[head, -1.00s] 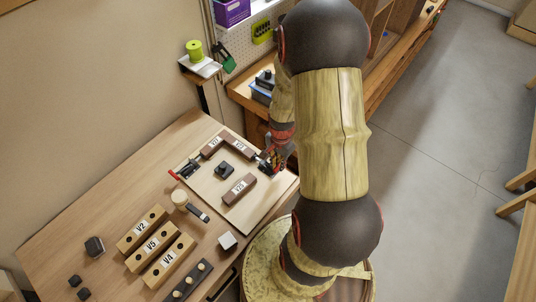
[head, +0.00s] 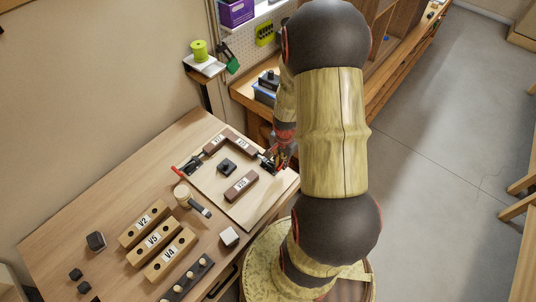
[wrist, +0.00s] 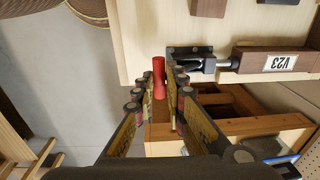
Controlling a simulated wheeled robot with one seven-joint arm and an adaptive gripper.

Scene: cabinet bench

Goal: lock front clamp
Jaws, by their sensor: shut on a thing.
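My gripper (wrist: 166,95) is shut on the red handle (wrist: 159,75) of a dark metal clamp (wrist: 195,64) at the board's edge. The clamp's rod points at the end of the brown block marked V23 (wrist: 280,61) and appears to touch it. In the head view my gripper (head: 281,157) is at the right edge of the light wooden board (head: 250,211), beside this clamp (head: 267,162). My arm partly hides the area there. A second clamp with a red handle (head: 179,170) sits at the board's left side.
Other brown blocks and a dark knob piece (head: 226,167) are on the board. Wooden blocks V2 (head: 144,223), V5 (head: 154,239) and V4 (head: 170,253), a round-headed tool (head: 183,194) and a pale cube (head: 229,236) lie nearer.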

